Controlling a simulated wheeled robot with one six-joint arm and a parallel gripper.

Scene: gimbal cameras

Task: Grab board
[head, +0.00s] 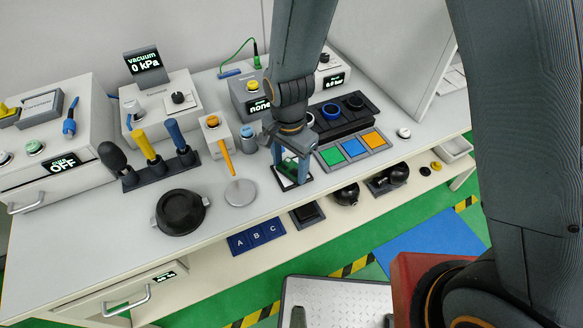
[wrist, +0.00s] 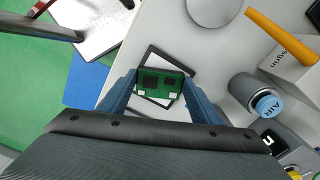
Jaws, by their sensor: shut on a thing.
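The board is a small green circuit board with dark chips and light connectors; in the wrist view the board (wrist: 160,86) sits between the two blue fingers. My gripper (wrist: 158,88) is shut on it, one finger at each side edge. In the head view my gripper (head: 291,168) points down at the bench, with the green board (head: 290,166) partly hidden between its fingers. A black-framed pad with a white middle (head: 291,181) lies under the board. I cannot tell whether the board touches the pad.
A tray with green, blue and orange squares (head: 352,149) is right of my gripper. A grey disc (head: 240,193) and a blue-capped AIR bottle (head: 248,139) stand to the left. A black round pan (head: 180,212) is farther left. The bench's front edge is close.

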